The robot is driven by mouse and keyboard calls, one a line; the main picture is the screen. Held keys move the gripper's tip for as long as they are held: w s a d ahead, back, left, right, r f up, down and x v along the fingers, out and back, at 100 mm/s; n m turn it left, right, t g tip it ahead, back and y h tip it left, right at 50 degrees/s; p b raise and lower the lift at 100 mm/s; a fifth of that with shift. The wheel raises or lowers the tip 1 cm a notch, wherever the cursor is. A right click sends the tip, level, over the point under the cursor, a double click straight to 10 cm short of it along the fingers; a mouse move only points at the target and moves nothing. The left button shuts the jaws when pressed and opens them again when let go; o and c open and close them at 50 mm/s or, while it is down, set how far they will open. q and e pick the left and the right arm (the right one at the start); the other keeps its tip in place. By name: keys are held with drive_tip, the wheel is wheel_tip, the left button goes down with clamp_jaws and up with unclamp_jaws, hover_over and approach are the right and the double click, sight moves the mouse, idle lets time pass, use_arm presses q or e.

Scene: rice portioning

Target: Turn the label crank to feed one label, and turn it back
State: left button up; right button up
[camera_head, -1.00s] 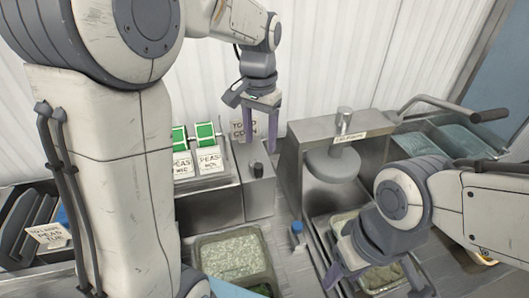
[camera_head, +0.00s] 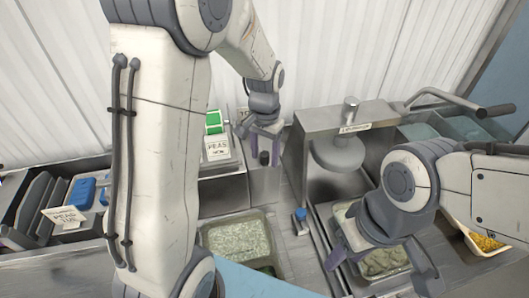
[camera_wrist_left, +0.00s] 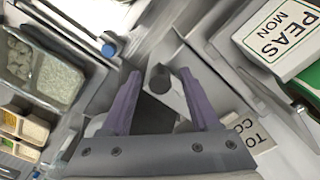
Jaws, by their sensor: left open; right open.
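The label crank shows as a dark upright knob (camera_head: 264,158) on the grey metal block beside the label dispenser (camera_head: 217,160). My left gripper (camera_head: 264,149) is open, pointing down, with its fingers on either side of the knob. In the left wrist view the knob (camera_wrist_left: 160,77) lies between the spread purple fingertips (camera_wrist_left: 158,76), with gaps visible; contact cannot be told. The dispenser carries a green roll (camera_head: 213,122) and a label reading PEAS MON (camera_wrist_left: 278,34). My right gripper (camera_head: 383,268) is open above a metal tray at the lower right.
A metal press (camera_head: 335,118) with a lever stands right of the crank. A tray of pale grains (camera_head: 237,240) lies in front of the dispenser. A blue-capped item (camera_head: 300,215) stands beside the press. Another label (camera_head: 66,216) stands at the left.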

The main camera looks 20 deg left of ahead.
use_arm(q)
clamp_jaws()
